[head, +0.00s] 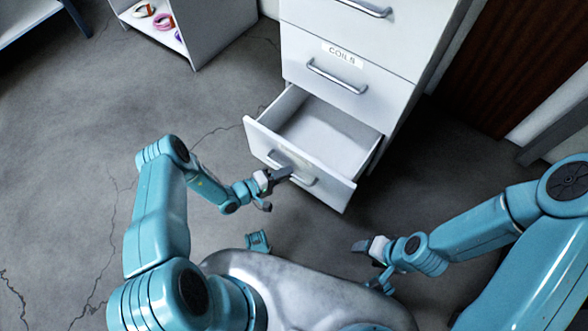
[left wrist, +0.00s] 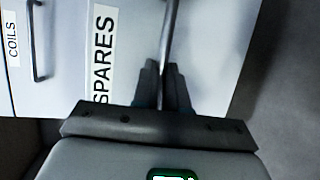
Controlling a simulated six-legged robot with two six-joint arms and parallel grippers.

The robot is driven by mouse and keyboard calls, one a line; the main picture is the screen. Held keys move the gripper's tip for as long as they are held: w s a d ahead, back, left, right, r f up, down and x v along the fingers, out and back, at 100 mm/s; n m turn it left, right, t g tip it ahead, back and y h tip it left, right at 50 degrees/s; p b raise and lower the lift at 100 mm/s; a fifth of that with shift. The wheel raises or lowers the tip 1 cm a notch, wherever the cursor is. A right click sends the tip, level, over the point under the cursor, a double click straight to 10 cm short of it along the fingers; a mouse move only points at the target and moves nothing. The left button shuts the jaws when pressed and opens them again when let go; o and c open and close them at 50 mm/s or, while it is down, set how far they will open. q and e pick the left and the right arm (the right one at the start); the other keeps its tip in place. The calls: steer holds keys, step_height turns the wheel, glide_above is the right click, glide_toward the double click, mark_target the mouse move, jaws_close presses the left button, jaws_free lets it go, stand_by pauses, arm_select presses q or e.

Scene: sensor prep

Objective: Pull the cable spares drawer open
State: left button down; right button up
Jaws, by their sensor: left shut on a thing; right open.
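The cable spares drawer (head: 330,140) is the lowest visible drawer of the white cabinet, and it stands well open with a bare, empty-looking inside. Its label, ending in SPARES (left wrist: 103,50), shows in the left wrist view. My left gripper (head: 280,178) is at the drawer front and shut on the bar handle (head: 305,181). In the left wrist view the fingers (left wrist: 162,85) close around the handle bar (left wrist: 169,30). My right gripper (head: 362,246) is open and empty, apart from the drawer at its lower right.
The drawer marked COILS (head: 345,75) is shut above the open one, with another shut drawer (head: 360,20) at the top. A white shelf (head: 190,25) with coiled cables (head: 163,21) stands at the upper left. The floor (head: 70,130) at left is clear.

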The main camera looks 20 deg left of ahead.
arm_select(q)
steer(key=s+a+p, duration=0.3)
steer(key=s, duration=0.7)
steer(key=shift+s+a, duration=0.3)
arm_select(e)
steer(key=r, duration=0.1)
steer(key=s+r, duration=0.1)
steer(key=r, duration=0.1)
steer(key=shift+s+a+r, duration=0.1)
steer(key=shift+s, duration=0.1)
arm_select(q)
steer(key=c, duration=1.2)
jaws_free()
steer(key=p+v, duration=0.2)
steer(key=v, duration=1.4)
steer(key=shift+s+a+r+p, duration=0.1)
steer(key=shift+s+p, duration=0.05)
steer(key=shift+p, duration=0.15)
arm_select(e)
step_height(320, 180, up, 2)
steer(key=shift+r, duration=0.2)
